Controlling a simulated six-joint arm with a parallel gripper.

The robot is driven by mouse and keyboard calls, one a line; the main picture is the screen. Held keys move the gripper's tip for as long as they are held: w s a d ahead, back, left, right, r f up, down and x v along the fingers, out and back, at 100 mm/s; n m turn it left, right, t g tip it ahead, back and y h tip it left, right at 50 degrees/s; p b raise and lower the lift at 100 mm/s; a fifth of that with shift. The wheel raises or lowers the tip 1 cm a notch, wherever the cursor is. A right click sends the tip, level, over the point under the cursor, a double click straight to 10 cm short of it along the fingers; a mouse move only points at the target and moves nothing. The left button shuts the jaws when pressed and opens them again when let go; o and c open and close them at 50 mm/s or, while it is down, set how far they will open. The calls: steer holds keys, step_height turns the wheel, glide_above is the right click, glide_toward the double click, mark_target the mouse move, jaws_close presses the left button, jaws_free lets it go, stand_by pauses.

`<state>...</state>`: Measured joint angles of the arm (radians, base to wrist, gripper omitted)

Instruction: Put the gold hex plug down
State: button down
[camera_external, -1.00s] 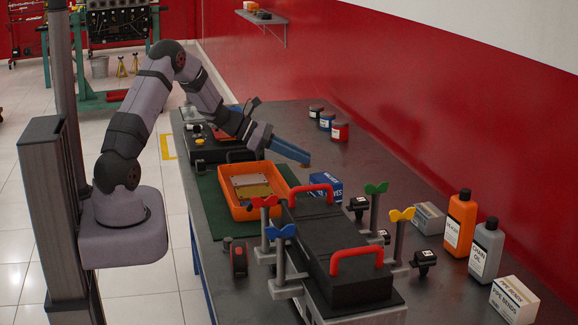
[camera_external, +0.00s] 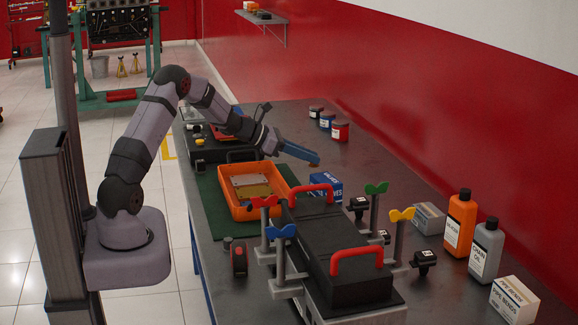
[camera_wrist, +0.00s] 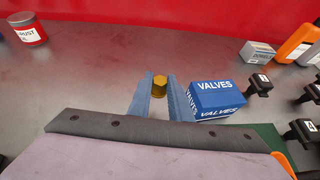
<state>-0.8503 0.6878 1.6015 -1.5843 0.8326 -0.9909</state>
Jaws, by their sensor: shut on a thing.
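The gold hex plug (camera_wrist: 159,82) sits between the tips of my gripper's two blue fingers (camera_wrist: 160,86) in the wrist view. My gripper is shut on it. In the external view my gripper (camera_external: 314,160) reaches out over the grey bench top (camera_external: 385,165), behind the blue VALVES box. The plug is hardly visible there, mostly hidden by the fingers. I cannot tell whether its underside touches the bench.
The blue VALVES box (camera_wrist: 216,98) stands close to the right of my fingers. Red and blue cans (camera_external: 333,126) stand by the wall. Bench left of the fingers is clear.

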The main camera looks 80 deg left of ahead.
mark_target(307, 183)
steer(key=shift+f, duration=2.65)
steer(key=shift+f, duration=0.15)
steer(key=c, duration=1.6)
jaws_free()
steer(key=shift+s+r, duration=0.1)
steer(key=shift+r, duration=0.1)
steer(key=b+v, duration=0.1)
steer(key=v, duration=1)
steer(key=shift+s+r, duration=0.15)
steer(key=shift+s, duration=0.2)
